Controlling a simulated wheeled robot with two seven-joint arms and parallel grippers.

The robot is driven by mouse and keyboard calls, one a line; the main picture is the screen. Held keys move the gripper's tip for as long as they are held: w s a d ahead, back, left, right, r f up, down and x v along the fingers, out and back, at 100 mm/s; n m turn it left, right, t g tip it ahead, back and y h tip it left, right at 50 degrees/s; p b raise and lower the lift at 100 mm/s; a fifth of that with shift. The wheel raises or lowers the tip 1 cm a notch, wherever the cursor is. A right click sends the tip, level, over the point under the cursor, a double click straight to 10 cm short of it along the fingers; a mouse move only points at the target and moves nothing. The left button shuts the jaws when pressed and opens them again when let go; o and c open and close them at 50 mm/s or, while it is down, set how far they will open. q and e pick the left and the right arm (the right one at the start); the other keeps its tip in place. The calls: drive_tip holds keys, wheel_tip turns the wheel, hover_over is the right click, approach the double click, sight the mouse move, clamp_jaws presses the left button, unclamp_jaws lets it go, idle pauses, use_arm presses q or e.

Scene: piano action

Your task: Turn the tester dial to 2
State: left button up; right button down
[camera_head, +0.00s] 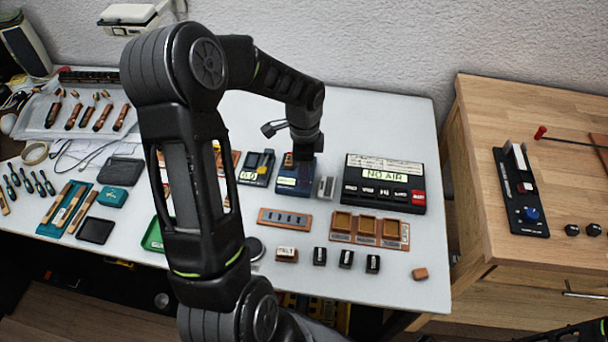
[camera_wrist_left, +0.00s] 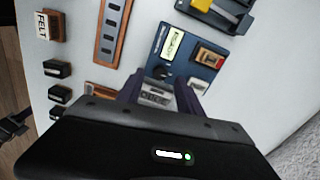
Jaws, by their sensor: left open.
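The tester appears to be the blue box (camera_head: 290,184) with a small screen, at the back middle of the white table. In the left wrist view the blue box (camera_wrist_left: 185,38) shows a pale screen, an orange-brown block and a dark round knob (camera_wrist_left: 161,73), likely its dial. My left gripper (camera_head: 303,157) points down over the box's far side and hides part of it. In the wrist view its open fingers (camera_wrist_left: 158,92) stand apart, with a grey block (camera_wrist_left: 155,98) seen between them; no contact is visible. What seems part of my right arm (camera_head: 588,331) shows at the bottom right.
A black "NO AIR" unit (camera_head: 384,182) stands right of the tester. A black device with a yellow part (camera_head: 257,167) is close on its left. Wooden trays (camera_head: 368,229) and small dark blocks (camera_head: 346,259) lie in front. The table's front right is mostly clear.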

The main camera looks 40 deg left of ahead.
use_arm(q)
wheel_tip(320, 180, up, 5)
drive_tip(key=shift+r, duration=0.1)
idle(0.7)
